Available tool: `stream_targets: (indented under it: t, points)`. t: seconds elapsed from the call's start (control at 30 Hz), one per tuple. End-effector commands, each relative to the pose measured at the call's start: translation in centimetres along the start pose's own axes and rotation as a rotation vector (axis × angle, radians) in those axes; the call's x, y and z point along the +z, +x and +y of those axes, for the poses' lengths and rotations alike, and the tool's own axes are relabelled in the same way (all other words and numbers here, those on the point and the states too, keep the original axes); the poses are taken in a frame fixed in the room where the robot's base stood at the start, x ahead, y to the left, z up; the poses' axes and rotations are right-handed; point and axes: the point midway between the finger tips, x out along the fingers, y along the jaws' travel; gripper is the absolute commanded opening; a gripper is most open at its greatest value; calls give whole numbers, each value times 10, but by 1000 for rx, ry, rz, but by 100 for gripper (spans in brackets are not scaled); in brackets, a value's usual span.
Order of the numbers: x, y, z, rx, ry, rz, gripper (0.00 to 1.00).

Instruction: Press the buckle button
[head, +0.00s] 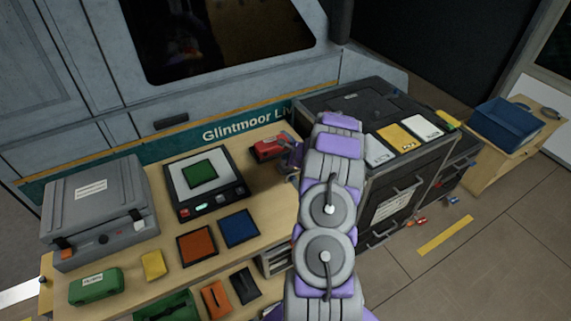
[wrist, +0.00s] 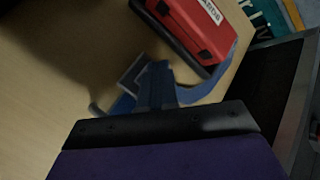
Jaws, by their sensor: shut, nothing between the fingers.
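A small red case (head: 268,149) lies on the wooden bench beside the end of my arm. In the wrist view the red case (wrist: 195,25) has a white label and dark fittings on its side. Blue strap-like parts (wrist: 222,82) curve beside it, and a pale-edged piece (wrist: 132,75) is at their left end. I cannot tell for sure whether these form the buckle, and no button shows clearly. My gripper (head: 290,152) is shut and empty, just right of the red case. In the wrist view its dark, purple-backed body covers the lower part.
A dark cabinet (head: 385,190) stands right of my arm. A blue bin (head: 507,122) is far right.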

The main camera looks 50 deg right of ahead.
Motion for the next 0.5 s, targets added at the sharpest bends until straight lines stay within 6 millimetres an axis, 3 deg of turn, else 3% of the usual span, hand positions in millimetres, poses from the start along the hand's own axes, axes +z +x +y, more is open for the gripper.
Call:
stream_targets:
  t: [0.23,0.5]
  points:
    - [2,-3,-2,0,0,0,0]
    - [15,-20,-15,-1,-1,-1,0]
